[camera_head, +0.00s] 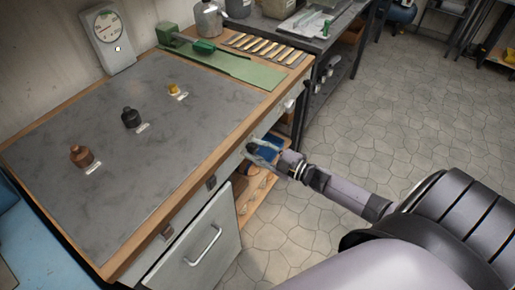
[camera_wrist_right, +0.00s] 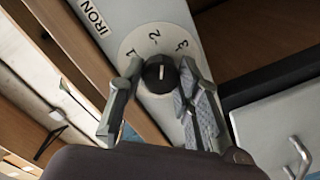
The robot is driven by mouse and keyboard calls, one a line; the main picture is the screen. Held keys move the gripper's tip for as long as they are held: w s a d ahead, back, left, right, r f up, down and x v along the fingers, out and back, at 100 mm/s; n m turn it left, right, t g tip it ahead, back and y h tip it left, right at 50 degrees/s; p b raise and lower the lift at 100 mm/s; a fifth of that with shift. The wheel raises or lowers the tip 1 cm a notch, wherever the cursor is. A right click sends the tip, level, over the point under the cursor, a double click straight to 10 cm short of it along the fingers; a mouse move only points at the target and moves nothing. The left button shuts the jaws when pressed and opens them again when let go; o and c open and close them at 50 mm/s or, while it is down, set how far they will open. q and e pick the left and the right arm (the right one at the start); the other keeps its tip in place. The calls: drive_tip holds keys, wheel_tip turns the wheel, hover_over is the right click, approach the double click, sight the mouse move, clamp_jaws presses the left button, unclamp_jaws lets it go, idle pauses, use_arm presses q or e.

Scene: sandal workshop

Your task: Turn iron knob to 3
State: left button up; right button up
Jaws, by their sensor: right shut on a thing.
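The black iron knob (camera_wrist_right: 157,84) sits on a pale panel marked IRON, with the numbers 1, 2 and 3 around it. The white line on the knob points roughly toward 2. My right gripper (camera_wrist_right: 160,72) has one finger on each side of the knob and is shut on it. In the head view the right gripper (camera_head: 262,152) is at the front face of the workbench, near its right end, and the knob is hidden there. My left gripper is not in view.
The workbench (camera_head: 190,130) has a grey top holding a copper-coloured, a black and a small yellow piece with labels. A white dial gauge (camera_head: 108,38) stands at the back. A cabinet door with a handle (camera_head: 206,245) is below. Open floor lies to the right.

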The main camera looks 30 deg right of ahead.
drive_tip(key=m, duration=0.4)
drive_tip(key=shift+f+m+p, duration=0.1)
drive_tip(key=shift+m+p, duration=0.2)
drive_tip(key=shift+m, duration=1.8)
drive_tip(key=o, duration=1.1)
drive_tip(key=shift+o, duration=0.2)
drive_tip(key=shift+s, duration=0.1)
drive_tip(key=v, duration=1.2)
